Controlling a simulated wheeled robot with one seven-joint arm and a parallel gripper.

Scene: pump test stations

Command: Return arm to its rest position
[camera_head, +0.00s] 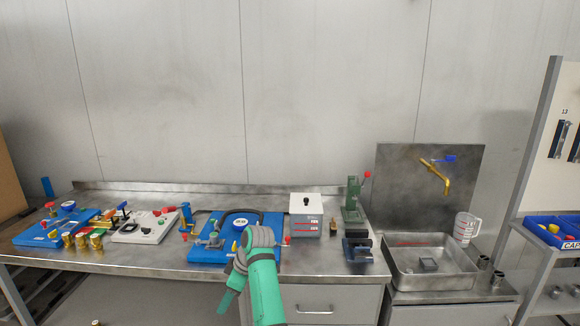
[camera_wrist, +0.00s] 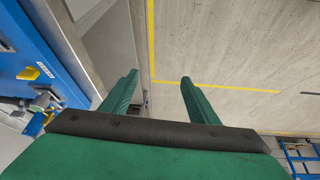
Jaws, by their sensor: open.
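In the wrist view my gripper (camera_wrist: 158,82) is open, with its two green fingers apart and nothing between them. Below the fingers the wrist view shows the grey floor with yellow lines. In the head view my green and grey arm (camera_head: 262,285) is bent in front of the steel bench, near the middle blue pump station (camera_head: 205,254). The gripper's fingers are hard to make out in the head view. The blue station also shows at the left of the wrist view (camera_wrist: 20,50), beside the gripper and apart from it.
The steel bench (camera_head: 180,270) holds another blue station (camera_head: 50,236), a white control box (camera_head: 140,230), a grey box (camera_head: 306,214) and a green press (camera_head: 352,202). A sink (camera_head: 430,280) with a brass tap (camera_head: 437,178) stands right. The floor in front is open.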

